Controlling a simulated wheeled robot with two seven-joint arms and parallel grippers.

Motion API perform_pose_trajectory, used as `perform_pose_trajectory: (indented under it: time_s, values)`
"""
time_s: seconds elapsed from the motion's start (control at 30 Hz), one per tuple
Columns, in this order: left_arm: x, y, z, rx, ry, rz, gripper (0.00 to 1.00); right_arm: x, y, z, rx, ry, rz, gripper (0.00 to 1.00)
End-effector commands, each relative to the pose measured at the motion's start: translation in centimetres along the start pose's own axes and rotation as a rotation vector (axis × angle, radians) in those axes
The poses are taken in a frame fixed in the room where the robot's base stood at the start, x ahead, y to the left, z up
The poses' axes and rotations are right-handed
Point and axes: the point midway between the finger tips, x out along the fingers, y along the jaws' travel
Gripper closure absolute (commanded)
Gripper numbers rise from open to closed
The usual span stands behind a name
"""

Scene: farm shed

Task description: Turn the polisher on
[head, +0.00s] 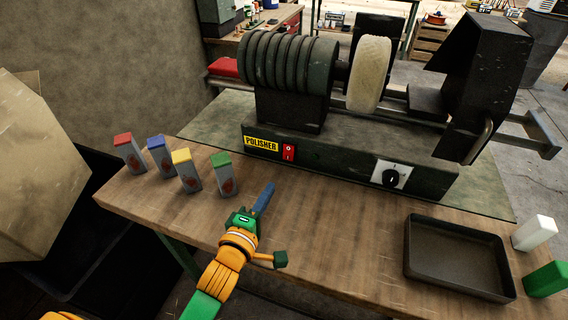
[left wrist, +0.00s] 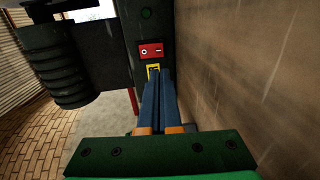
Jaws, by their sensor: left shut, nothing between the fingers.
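The polisher (head: 345,150) is a dark green machine with a ribbed motor and a pale buffing wheel (head: 369,74), standing at the back of the wooden bench. A yellow POLISHER label (head: 261,143) and a red rocker switch (head: 288,152) are on its front face. The switch also shows in the left wrist view (left wrist: 151,51), just beyond the fingertips. A dial (head: 391,177) is farther right. My left gripper (head: 265,187) is shut and empty, its blue fingers pointing toward the front face, apart from the switch in the head view. My right gripper is not in view.
Several grey blocks with coloured tops, one of them green (head: 221,174), stand left of my gripper. A dark tray (head: 410,262), a white block (head: 534,232) and a green block (head: 546,279) are at the right. The bench (head: 325,235) is clear between my gripper and the tray.

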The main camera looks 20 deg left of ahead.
Motion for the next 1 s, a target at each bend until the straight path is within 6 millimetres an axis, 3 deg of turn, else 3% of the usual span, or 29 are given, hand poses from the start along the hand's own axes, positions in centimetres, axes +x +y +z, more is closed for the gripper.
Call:
perform_pose_trajectory:
  time_s: [0.3, 0.5, 1.0]
  values:
    - [7.0, 0.2, 0.0, 0.002, 0.0, 0.001, 1.0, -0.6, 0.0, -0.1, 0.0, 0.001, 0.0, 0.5]
    - [9.9, 0.0, 0.0, 0.001, -0.001, -0.001, 1.0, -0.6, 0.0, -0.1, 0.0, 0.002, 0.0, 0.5]
    - [10.9, -0.4, 0.1, -0.001, -0.002, 0.006, 1.0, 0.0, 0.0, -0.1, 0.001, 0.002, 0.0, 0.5]
